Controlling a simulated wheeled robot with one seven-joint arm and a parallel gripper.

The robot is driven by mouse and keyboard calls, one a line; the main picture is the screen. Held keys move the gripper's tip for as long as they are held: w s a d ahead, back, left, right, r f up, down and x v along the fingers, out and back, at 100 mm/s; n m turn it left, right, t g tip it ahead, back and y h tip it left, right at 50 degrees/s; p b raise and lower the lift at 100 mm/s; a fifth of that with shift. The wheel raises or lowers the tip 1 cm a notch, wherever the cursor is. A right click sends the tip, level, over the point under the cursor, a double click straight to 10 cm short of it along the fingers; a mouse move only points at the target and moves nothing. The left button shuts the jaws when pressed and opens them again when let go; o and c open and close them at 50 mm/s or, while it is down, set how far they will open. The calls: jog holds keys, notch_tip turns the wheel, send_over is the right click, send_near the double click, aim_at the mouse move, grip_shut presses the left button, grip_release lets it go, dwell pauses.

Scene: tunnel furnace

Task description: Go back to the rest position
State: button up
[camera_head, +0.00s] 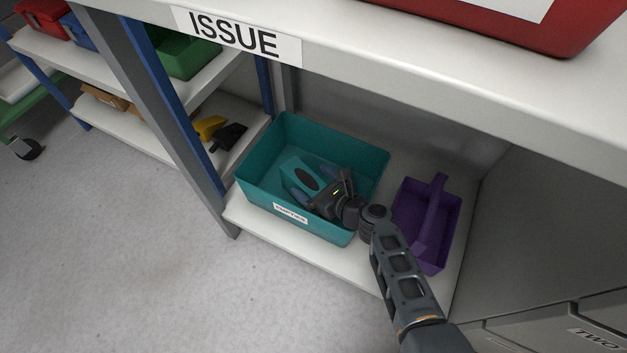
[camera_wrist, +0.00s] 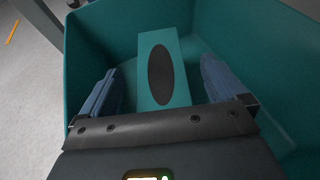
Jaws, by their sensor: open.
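My gripper (camera_head: 308,189) is down inside a teal bin (camera_head: 258,165) on the lower shelf, with my arm reaching in from the lower right. In the wrist view my gripper (camera_wrist: 160,95) is open, its two blue fingers apart. A teal box with a dark oval on top (camera_wrist: 165,70) lies in the bin, between and beyond the fingers; it also shows in the head view (camera_head: 298,172). I see no clear contact between the fingers and the box. The bin's walls (camera_wrist: 100,45) rise around the gripper.
A purple caddy with a handle (camera_head: 446,215) stands right of the bin, close to my arm. The upper shelf marked ISSUE (camera_head: 330,52) overhangs the bin and holds a red bin (camera_head: 560,35). A grey post (camera_head: 150,110) stands at left. The floor (camera_head: 90,240) at left is clear.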

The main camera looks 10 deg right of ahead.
jog(key=p+v, duration=0.3)
jog(key=v, duration=0.4)
jog(key=shift+s+p, duration=0.3)
jog(key=shift+p, duration=0.1)
jog(key=shift+d+r, duration=0.15)
jog(key=shift+d, duration=0.05)
